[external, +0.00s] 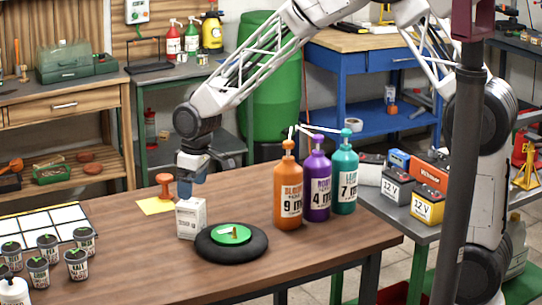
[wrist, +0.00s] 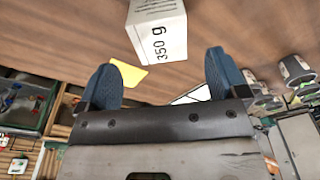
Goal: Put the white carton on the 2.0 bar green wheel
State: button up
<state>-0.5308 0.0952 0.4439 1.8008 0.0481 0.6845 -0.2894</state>
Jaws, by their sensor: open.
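The white carton (external: 191,218) stands upright on the wooden table, just left of a black wheel with a green hub (external: 232,234). The wheel lies flat; I cannot read a pressure label on it. My gripper (external: 192,187) points down just above the carton. In the wrist view, my gripper (wrist: 163,78) has its two blue fingers wide apart with nothing between them. The carton (wrist: 157,30) shows beyond the fingertips with "350 g" on its side; its far end is cut off by the frame edge. The wheel does not show in the wrist view.
Orange (external: 288,195), purple (external: 317,190) and teal (external: 345,180) pump bottles stand right of the wheel. An orange stamp-like object (external: 164,186) and a yellow note (external: 156,206) lie behind the carton. Several labelled pots (external: 78,264) and a white grid (external: 45,222) are at left. The front table middle is clear.

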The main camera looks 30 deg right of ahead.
jog(key=shift+s+d+r, duration=0.1)
jog(key=shift+r, duration=0.9)
jog(key=shift+s+d+r, duration=0.1)
jog(key=shift+r, duration=0.85)
jog(key=shift+d+r, duration=0.15)
jog(key=shift+d, duration=0.1)
jog(key=s+d+r+m, duration=0.1)
jog(key=s+d+r, duration=0.3)
jog(key=d, duration=0.4)
jog(key=s+d+r+m, duration=0.2)
jog(key=s+d+r, duration=0.25)
jog(key=d, duration=0.25)
jog(key=s+d+r+m, duration=0.1)
jog(key=s+d+r, duration=0.35)
jog(key=d, duration=0.35)
jog(key=s+d+r+m, duration=0.1)
jog(key=s+d+m, duration=0.1)
jog(key=s+d, duration=0.5)
jog(key=s+d+m+t+h, duration=0.1)
jog(key=s+d+m, duration=0.2)
jog(key=s+d, duration=0.5)
jog(key=s, duration=0.6)
jog(key=shift+s+r+t, duration=0.3)
jog(key=shift+r, duration=0.05)
